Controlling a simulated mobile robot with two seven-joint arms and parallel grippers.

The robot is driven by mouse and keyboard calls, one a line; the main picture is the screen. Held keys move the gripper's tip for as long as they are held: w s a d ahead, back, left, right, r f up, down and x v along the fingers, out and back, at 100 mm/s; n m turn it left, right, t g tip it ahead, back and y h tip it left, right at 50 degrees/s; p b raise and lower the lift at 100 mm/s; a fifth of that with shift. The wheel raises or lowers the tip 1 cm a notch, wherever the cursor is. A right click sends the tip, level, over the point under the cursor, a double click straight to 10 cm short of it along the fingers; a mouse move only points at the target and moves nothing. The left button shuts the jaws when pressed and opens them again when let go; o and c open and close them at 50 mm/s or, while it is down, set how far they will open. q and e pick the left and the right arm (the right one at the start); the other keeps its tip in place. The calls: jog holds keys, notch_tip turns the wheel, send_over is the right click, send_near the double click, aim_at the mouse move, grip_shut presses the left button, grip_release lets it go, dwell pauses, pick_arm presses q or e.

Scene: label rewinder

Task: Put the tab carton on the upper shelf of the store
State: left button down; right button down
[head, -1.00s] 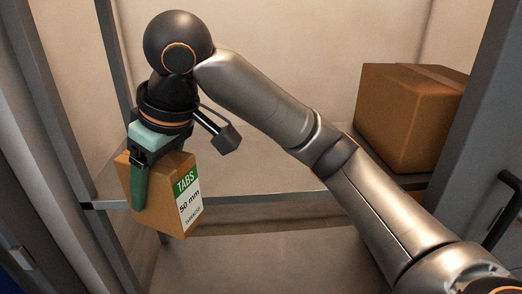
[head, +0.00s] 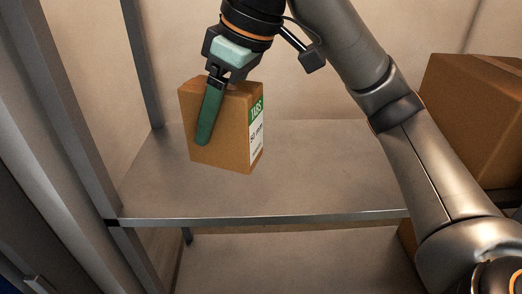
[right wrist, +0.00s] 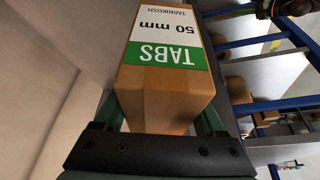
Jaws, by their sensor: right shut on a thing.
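The tab carton (head: 222,128) is a small brown box with a green and white "TABS 50 mm" label on its right side. My right gripper (head: 208,118) is shut on it from above, with one green finger showing across its near face. The carton appears upright and in front of or over the upper shelf (head: 290,180); I cannot tell whether it touches the shelf. In the right wrist view the carton (right wrist: 165,95) sits between the fingers with its label showing. My left gripper is not in view.
A larger brown box (head: 470,120) stands at the right on the upper shelf, behind my right arm. A grey post (head: 85,140) bounds the left side. A lower shelf (head: 300,262) lies below. The upper shelf's middle is clear.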

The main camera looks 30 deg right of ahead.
jog(key=shift+w+d+f+b, duration=0.25)
jog(key=shift+d+f, duration=0.85)
jog(key=shift+f, duration=0.55)
jog(key=shift+w+d+f+b, duration=0.15)
jog(key=shift+d+f+b, duration=0.15)
jog(key=shift+d+f, duration=1.05)
jog(key=shift+w+d+f+b, duration=0.25)
jog(key=shift+d+f, duration=0.6)
jog(key=shift+f, duration=1.05)
jog(key=shift+f, duration=0.15)
grip_release()
jog(key=p+v, duration=0.3)
jog(key=v, duration=0.9)
jog(key=shift+r, duration=0.2)
